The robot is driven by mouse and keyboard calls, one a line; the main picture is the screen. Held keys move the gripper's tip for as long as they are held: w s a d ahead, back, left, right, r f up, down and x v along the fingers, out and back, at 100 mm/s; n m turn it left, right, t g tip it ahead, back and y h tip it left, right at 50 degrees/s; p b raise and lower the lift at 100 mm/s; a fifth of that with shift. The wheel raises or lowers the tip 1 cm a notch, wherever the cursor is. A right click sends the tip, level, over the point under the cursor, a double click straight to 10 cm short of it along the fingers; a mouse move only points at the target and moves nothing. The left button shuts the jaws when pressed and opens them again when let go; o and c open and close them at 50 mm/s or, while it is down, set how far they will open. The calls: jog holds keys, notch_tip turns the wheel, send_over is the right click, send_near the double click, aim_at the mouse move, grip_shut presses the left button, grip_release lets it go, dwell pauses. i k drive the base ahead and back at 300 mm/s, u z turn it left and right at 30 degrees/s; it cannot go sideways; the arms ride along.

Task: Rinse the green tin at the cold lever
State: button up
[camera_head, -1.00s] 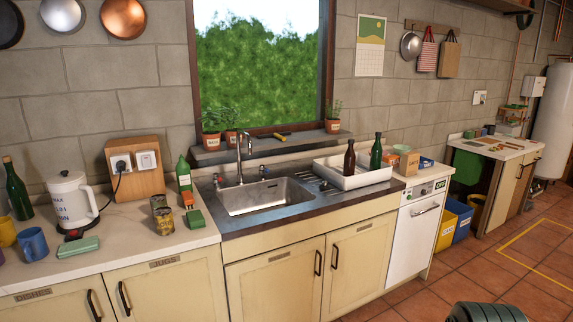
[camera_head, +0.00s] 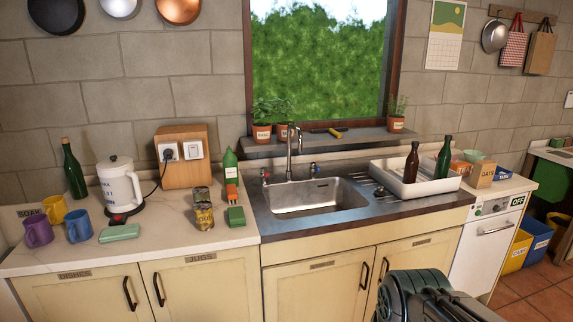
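A flat, pale green tin-like case (camera_head: 119,233) lies on the counter at the left, in front of the kettle. The sink (camera_head: 318,198) is in the middle of the view, with a tall metal tap (camera_head: 290,152) behind its bowl. A small lever with a blue mark (camera_head: 313,169) stands right of the tap, and one with a red mark (camera_head: 265,177) stands left of it. I see no water running. A dark, rounded part of my own arm shows at the bottom right. My gripper's fingers are not in view.
Two labelled cans (camera_head: 204,216), a green bottle (camera_head: 230,168) and a darker green block (camera_head: 236,216) stand left of the sink. Mugs (camera_head: 79,226) and a kettle (camera_head: 119,188) are further left. A white tray (camera_head: 408,187) with bottles is right of the sink.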

aim_at(313, 165)
jog(key=z, duration=0.15)
jog(key=i, duration=2.05)
jog(key=u, duration=0.25)
